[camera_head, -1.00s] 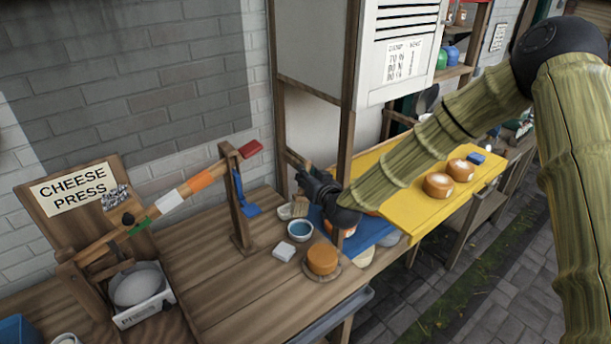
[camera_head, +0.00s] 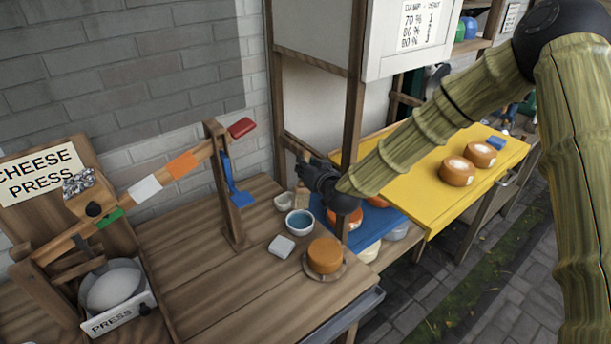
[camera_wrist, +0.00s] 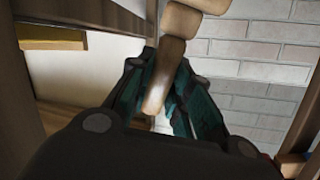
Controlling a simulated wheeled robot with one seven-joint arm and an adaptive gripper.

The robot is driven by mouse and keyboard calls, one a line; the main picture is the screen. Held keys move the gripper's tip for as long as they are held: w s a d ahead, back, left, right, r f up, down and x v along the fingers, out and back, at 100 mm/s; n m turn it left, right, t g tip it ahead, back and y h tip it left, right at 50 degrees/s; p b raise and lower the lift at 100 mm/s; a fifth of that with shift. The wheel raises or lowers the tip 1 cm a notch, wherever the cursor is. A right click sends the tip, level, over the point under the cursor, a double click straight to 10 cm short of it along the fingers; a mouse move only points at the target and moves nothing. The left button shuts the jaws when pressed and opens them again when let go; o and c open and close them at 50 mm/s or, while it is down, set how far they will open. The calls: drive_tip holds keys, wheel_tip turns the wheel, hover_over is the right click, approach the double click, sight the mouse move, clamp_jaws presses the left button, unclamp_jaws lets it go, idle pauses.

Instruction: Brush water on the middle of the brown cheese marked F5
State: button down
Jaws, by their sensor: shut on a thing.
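My gripper (camera_head: 303,174) is above the back of the wooden table. It is shut on a wooden-handled brush (camera_wrist: 165,75), whose handle stands between the fingers in the wrist view. The brush's pale end (camera_head: 302,197) shows below the gripper, just behind a white bowl (camera_head: 289,225) of blue water (camera_head: 300,219); it appears apart from the water. A brown cheese (camera_head: 325,256) sits on a round board at the table's front right. Other orange-brown cheeses (camera_head: 347,219) stand on a blue surface, partly behind my arm. No F5 mark is readable on any cheese.
A cheese press (camera_head: 112,293) with a long lever and post stands left. A small dish (camera_head: 283,203) and a white block (camera_head: 282,246) lie near the bowl. Two white-topped cheeses (camera_head: 458,172) are on a yellow board (camera_head: 433,207). A wooden cabinet post (camera_head: 354,130) stands close to my gripper.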

drive_tip(key=shift+s+a+f, duration=0.1)
drive_tip(key=shift+s+f, duration=0.05)
drive_tip(key=shift+f+b, duration=1.4)
drive_tip(key=shift+f, duration=1.6)
drive_tip(key=shift+f+b, duration=0.4)
drive_tip(key=shift+f, duration=0.1)
drive_tip(key=shift+r, duration=0.1)
drive_tip(key=shift+r+p, duration=1.5)
drive_tip(key=shift+r, duration=1.95)
drive_tip(key=shift+f, duration=0.1)
